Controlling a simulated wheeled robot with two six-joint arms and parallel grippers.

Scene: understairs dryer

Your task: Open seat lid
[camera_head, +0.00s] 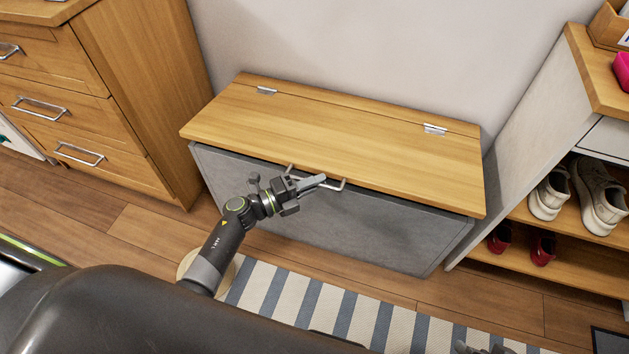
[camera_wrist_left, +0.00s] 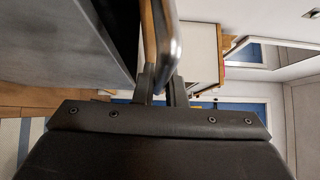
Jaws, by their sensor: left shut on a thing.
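The wooden seat lid (camera_head: 335,125) lies on top of a grey bench box (camera_head: 370,225), with two metal hinges along its back edge. It looks flat or nearly so; I cannot tell whether its front edge is slightly raised. A metal bar handle (camera_head: 335,186) sits at the lid's front edge. My left gripper (camera_head: 312,182) is shut on the handle near its middle. In the left wrist view the handle (camera_wrist_left: 165,40) runs down between the fingers (camera_wrist_left: 160,85). Part of my right gripper (camera_head: 482,349) shows at the bottom edge; its fingers are not clear.
A wooden drawer cabinet (camera_head: 125,100) stands close at the left of the bench. A shoe shelf (camera_head: 560,205) with shoes stands at the right. A striped rug (camera_head: 330,305) lies on the floor in front. The wall is behind the lid, whose top is bare.

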